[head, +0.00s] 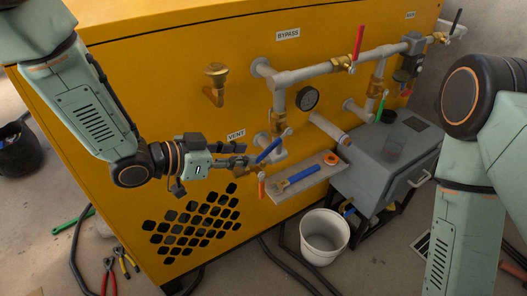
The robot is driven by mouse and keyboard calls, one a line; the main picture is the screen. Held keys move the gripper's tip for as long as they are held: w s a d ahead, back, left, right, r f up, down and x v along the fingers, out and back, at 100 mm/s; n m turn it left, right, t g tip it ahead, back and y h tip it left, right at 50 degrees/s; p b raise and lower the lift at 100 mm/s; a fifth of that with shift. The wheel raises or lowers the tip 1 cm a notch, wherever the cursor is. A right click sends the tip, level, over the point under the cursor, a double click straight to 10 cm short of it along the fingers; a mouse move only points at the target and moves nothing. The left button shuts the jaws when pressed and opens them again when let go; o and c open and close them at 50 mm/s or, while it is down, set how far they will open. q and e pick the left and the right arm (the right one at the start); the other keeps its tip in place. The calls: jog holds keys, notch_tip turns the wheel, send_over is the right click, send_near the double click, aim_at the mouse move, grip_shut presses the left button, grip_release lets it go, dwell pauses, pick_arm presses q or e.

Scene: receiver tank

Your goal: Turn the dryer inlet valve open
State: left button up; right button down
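My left gripper (247,156) is in front of the yellow cabinet, below the VENT label. Its two dark fingers look apart, with nothing seen between them. Just right of the fingertips is a valve lever with a blue handle (269,151), slanting up to the right on a grey pipe fitting; I cannot tell whether they touch. Other levers are red (358,42), on the upper pipe by the BYPASS label, black (457,21) at the far upper right, and green (381,109). No readable label marks the dryer inlet valve. My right gripper is out of view; only its arm shows.
A small shelf (312,179) holds a blue-handled tool. A grey box (362,166) on a stand and a white bucket (324,236) are to the right. A pressure gauge (307,98) and a brass fitting (215,82) stick out. Pliers (109,278) and hoses lie on the floor.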

aim_at(262, 154)
pick_arm(q)
jog(key=b+x, duration=0.2)
jog(key=x, duration=0.4)
jog(key=shift+w+d+f, duration=0.1)
jog(key=shift+f, duration=0.05)
jog(key=shift+w+d+f+b, duration=0.1)
jog(key=shift+w+d+b, duration=0.3)
jog(key=shift+d, duration=0.1)
jog(key=shift+c, duration=0.2)
grip_shut()
